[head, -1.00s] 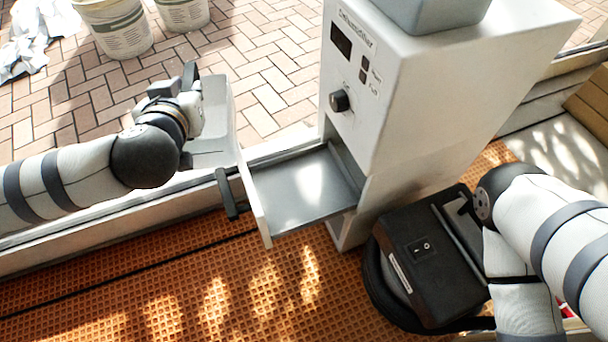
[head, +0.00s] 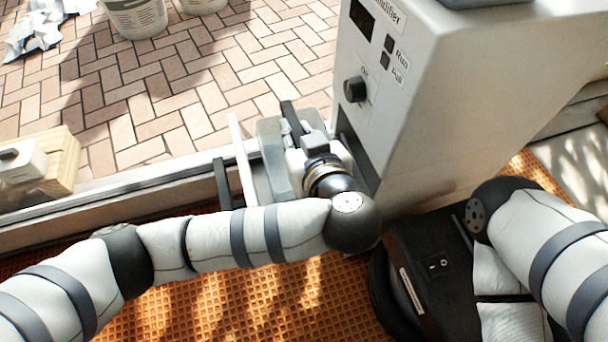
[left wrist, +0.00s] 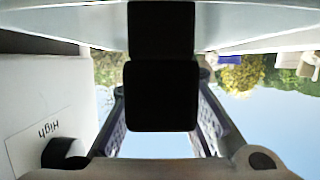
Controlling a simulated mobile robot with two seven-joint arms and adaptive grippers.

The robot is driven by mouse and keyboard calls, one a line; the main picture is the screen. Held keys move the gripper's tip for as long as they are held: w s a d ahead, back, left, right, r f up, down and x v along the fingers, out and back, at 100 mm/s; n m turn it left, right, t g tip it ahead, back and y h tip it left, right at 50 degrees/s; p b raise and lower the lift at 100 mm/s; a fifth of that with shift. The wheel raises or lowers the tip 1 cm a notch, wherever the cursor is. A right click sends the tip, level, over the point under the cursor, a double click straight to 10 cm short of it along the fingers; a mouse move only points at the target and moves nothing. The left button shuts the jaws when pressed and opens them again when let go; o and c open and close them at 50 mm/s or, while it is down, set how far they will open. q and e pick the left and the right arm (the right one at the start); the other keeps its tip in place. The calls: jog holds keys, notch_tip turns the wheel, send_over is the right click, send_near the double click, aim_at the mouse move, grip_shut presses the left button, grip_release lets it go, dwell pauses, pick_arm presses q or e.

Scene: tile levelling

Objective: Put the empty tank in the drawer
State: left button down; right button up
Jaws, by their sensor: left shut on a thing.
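The empty tank (head: 272,152), pale and translucent, is over the open drawer, between the drawer's front panel (head: 242,160) and the dehumidifier (head: 440,110). My left gripper (head: 300,128) is shut on the tank, and my wrist and forearm hide much of the tank and drawer. I cannot tell whether the tank rests on the drawer floor.
The drawer's dark handle (head: 222,185) faces left. A black machine with a switch (head: 437,262) stands on the orange mat below the dehumidifier. A wooden block with a white thing on it (head: 62,158) lies at the left. Buckets (head: 137,15) stand on the paving.

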pick_arm(q)
notch_tip(320, 180, down, 8)
jog(key=b, duration=0.3)
jog(key=shift+r, duration=0.3)
pick_arm(e)
jog(key=f, duration=0.1)
jog(key=s+f, duration=0.1)
jog(key=shift+s+f+g, duration=0.2)
jog(key=shift+f+g, duration=0.2)
pick_arm(q)
jog(key=shift+f, duration=0.1)
jog(key=c, duration=1.5)
grip_release()
jog(key=p+v, duration=0.5)
jog(key=v, duration=0.7)
jog(key=shift+p, duration=0.3)
pick_arm(e)
jog(key=shift+t, duration=0.5)
jog(key=r, duration=0.1)
jog(key=w+r, duration=0.1)
jog(key=r, duration=0.1)
jog(key=w+r, duration=0.1)
jog(key=shift+r, duration=0.15)
